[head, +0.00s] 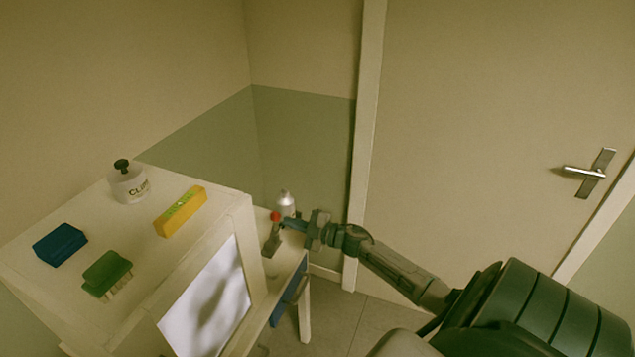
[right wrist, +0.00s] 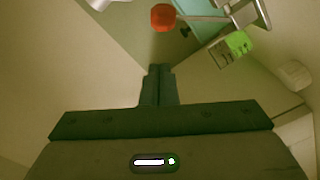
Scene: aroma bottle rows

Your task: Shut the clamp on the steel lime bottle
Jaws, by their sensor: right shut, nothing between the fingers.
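A pale steel-coloured bottle (head: 286,205) stands upright on the low white shelf beside the cabinet, close to the wall corner. My right gripper (head: 287,224) is in front of it, its fingertips shut and empty. In the head view they overlap the bottle's lower part, and I cannot tell whether they touch it. The shut fingers also show in the right wrist view (right wrist: 157,84), with nothing between them. A clamp on the bottle cannot be made out. My left gripper is not in view.
A red-capped item (head: 275,217) is just left of my right gripper; its red cap (right wrist: 163,17) shows in the wrist view. A door (head: 480,130) is at right.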

